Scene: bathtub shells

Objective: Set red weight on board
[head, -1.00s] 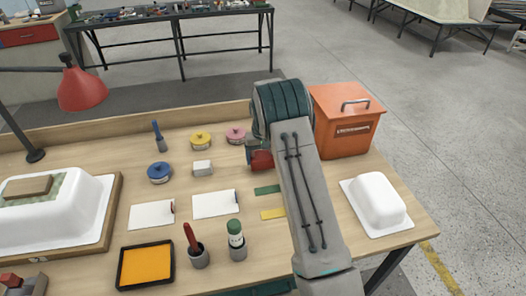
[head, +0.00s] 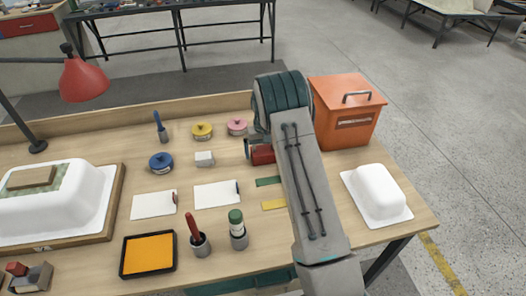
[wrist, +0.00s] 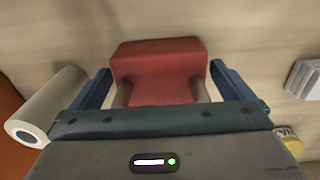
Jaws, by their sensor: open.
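The red weight (wrist: 160,70) is a red block on the wooden bench, with a grey part showing on either side low down. My gripper (wrist: 159,75) is open, with one blue finger on each side of it. A small gap shows at each finger, and the weight is not gripped. In the head view the red weight (head: 262,155) is partly hidden behind my arm. The board (head: 32,178) is a small brown wooden plate lying on a green patch on top of the large white tub shell (head: 50,205) at the far left.
An orange bin (head: 345,115) stands right of my arm, and a small white shell (head: 377,193) is at the right. A white roll (wrist: 45,105) lies beside my gripper. Tins, white cards, cups (head: 199,244) and an orange tray (head: 148,254) lie between. A red lamp (head: 83,80) overhangs the left.

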